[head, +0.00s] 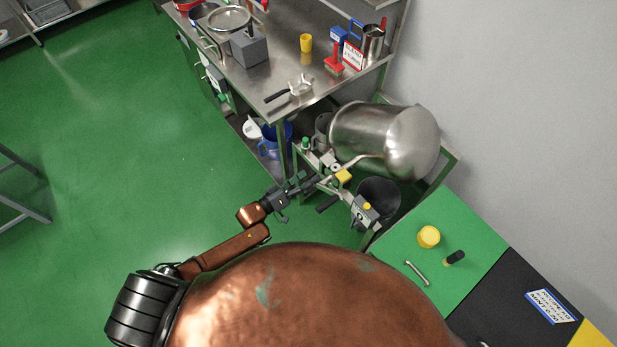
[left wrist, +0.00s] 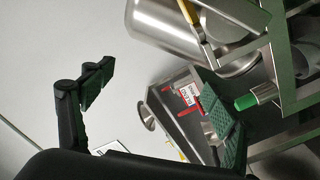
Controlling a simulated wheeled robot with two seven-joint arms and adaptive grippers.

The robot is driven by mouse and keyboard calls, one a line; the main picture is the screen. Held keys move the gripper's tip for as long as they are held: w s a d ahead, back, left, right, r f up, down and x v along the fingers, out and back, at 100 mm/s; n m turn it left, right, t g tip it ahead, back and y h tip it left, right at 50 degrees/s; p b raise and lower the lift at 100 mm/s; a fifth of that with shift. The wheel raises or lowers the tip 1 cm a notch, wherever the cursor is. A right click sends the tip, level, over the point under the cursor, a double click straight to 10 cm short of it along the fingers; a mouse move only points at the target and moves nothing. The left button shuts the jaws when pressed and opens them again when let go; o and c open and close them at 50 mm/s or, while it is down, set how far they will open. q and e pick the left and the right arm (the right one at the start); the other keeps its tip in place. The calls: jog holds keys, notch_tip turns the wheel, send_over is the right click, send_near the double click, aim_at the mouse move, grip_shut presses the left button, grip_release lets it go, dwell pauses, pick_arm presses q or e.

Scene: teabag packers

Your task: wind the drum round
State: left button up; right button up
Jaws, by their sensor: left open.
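The steel drum (head: 385,138) lies on its side in a green frame beside the workbench. A black handle (head: 327,203) sticks out low on the frame's near side. My left gripper (head: 311,183) is open and empty, close to the near left side of the frame. In the left wrist view the drum (left wrist: 180,30) is beyond the spread fingers (left wrist: 160,108). No contact with the drum or handle shows. My right gripper is not visible.
A black bucket (head: 379,193) stands below the drum. A green-topped table (head: 400,240) at right holds a yellow jar (head: 428,237).

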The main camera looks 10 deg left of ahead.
aim_at(327, 205)
pick_arm(q)
jog(key=shift+s, duration=0.1)
jog(key=shift+s+d+f+b, duration=0.2)
jog(key=shift+s+d+f, duration=0.8)
jog(key=shift+d, duration=0.45)
jog(key=shift+s+d+f+b, duration=0.15)
jog(key=shift+s+d+f, duration=0.65)
jog(key=shift+s+d, duration=0.55)
jog(key=shift+s+d+f+b, duration=0.2)
jog(key=shift+s+d+f, duration=0.7)
jog(key=shift+d, duration=0.7)
grip_shut()
jog(key=shift+f, duration=0.1)
